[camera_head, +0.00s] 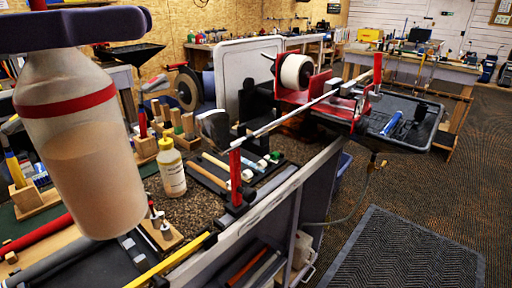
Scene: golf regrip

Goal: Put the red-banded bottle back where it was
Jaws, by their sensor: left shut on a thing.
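The red-banded bottle (85,165) is large and close at the left of the head view. It is translucent, with a red band round its upper body and tan contents below. It hangs slightly tilted, in front of the workbench. My left gripper (75,28) is shut on its top, and the dark purple gripper part hides the bottle's neck and cap. The bottle hides part of the bench behind it. My right gripper is not in view.
A smaller bottle with a yellow cap (172,170) stands on the workbench (195,210). Wooden blocks, red and grey rods and a yellow strip (170,260) lie around. A golf club (290,120) is clamped across a red vise. A black tray (405,120) stands right. Floor at right is open.

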